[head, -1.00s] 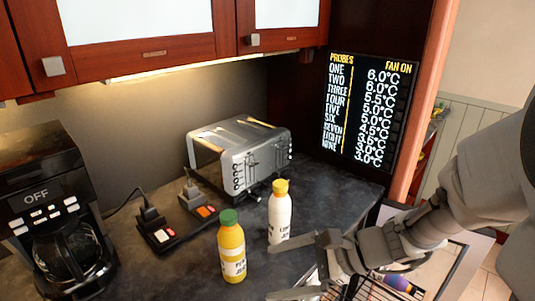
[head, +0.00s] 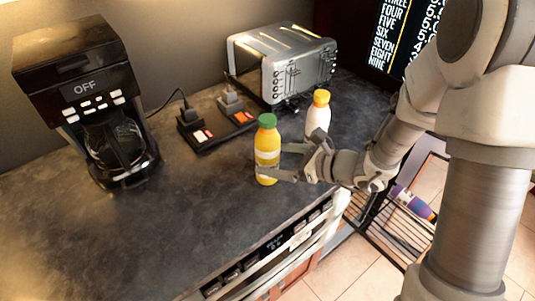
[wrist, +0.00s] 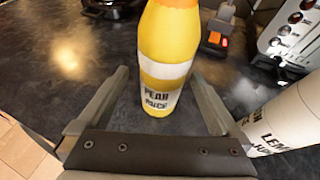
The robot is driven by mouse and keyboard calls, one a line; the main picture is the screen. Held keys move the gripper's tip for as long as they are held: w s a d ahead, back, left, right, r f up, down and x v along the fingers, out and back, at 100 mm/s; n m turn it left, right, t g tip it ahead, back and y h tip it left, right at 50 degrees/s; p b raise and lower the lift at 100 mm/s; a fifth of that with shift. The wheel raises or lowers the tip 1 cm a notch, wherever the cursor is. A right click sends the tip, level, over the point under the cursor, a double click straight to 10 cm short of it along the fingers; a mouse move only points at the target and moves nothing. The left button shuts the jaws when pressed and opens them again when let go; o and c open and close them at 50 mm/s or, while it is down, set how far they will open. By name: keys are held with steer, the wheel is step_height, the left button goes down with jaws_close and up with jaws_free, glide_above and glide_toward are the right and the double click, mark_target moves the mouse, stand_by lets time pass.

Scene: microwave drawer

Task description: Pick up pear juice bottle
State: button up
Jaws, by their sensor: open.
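The pear juice bottle (head: 267,147) is yellow with a green cap and a white band. It stands upright on the dark countertop (head: 140,230). In the wrist view the bottle (wrist: 165,60) shows its "PEAR JUICE" lettering, and its cap is out of frame. My gripper (head: 272,162) is open at the bottle, its fingers reaching in from the right. In the wrist view one finger is on each side of the bottle, with a visible gap to both.
A white lemon juice bottle (head: 318,112) with a yellow cap stands close behind my gripper; it also shows at right in the wrist view (wrist: 290,120). A toaster (head: 283,65), a power strip (head: 215,125) and a coffee maker (head: 85,100) stand farther back. The front-left countertop is clear.

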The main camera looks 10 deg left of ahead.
mark_target(258, 155)
steer(key=shift+x, duration=3.05)
steer(key=shift+w+d+f, duration=0.1)
steer(key=shift+w, duration=0.1)
steer(key=shift+c, duration=0.3)
jaws_close()
